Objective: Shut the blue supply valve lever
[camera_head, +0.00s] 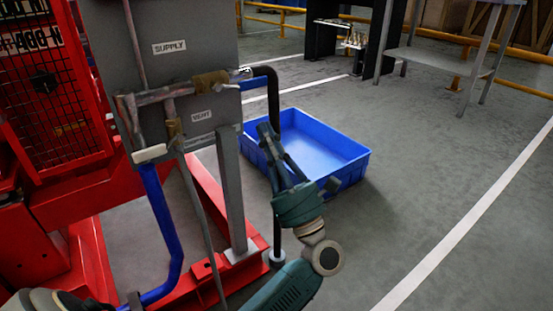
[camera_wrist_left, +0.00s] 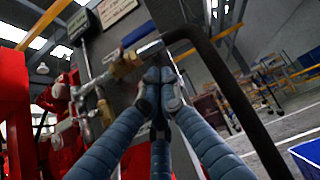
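The blue supply valve lever (camera_head: 256,83) sticks out to the right of the brass supply valve (camera_head: 210,83), roughly in line with its pipe, below the SUPPLY label. My left gripper (camera_head: 266,132) is below the lever and apart from it, beside the black hose. In the left wrist view, the left gripper's fingers (camera_wrist_left: 159,84) are drawn together at their tips, with nothing seen between them. The brass valve (camera_wrist_left: 124,64) is just beyond and left of the tips there. My right gripper is not in view.
The black hose (camera_head: 274,115) curves down close by the gripper. A blue crate (camera_head: 345,170) stands on the floor behind it. The grey panel (camera_head: 190,20) also carries a VENT label and a brass vent valve (camera_head: 175,128). Open floor lies to the right.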

